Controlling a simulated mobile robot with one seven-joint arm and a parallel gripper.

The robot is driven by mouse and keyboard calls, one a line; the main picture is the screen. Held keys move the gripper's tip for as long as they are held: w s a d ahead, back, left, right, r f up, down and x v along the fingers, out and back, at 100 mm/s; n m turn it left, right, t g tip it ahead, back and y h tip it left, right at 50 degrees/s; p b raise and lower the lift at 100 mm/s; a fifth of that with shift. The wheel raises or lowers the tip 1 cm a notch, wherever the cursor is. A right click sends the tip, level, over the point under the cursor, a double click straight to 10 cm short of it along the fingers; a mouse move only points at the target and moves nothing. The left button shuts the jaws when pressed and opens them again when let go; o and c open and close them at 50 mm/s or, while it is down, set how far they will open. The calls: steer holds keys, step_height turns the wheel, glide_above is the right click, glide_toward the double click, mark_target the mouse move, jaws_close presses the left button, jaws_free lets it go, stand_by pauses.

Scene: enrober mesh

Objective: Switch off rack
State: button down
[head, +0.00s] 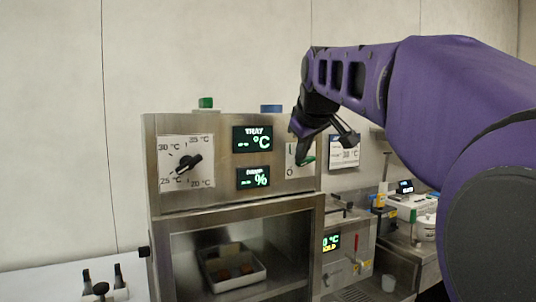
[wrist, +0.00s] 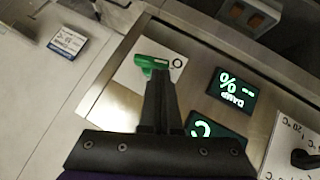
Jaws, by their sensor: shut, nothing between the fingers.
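The rack is a steel cabinet (head: 225,203) with a control panel across its top. At the panel's right end, a green switch (head: 309,160) sits on a white plate marked with an O below it. The wrist view shows the green switch (wrist: 150,62) lying beside the O, just past my fingertips. My gripper (head: 300,157) is shut and empty, in front of the plate, and hides part of the switch. In the wrist view the closed fingers (wrist: 160,78) reach to the switch's edge; I cannot tell whether they touch it.
A black temperature knob (head: 187,163) is at the panel's left, with lit TRAY (head: 253,139) and DAMP (head: 253,177) displays between. A white tray (head: 235,284) stands inside the cabinet. Green and blue items sit on top. Another steel machine (head: 345,250) stands at the right.

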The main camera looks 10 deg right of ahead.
steer(key=shift+f, duration=0.1)
stand_by(0.3)
steer(key=shift+w+d+f, duration=0.15)
steer(key=shift+d+f, duration=0.05)
steer(key=shift+d, duration=0.45)
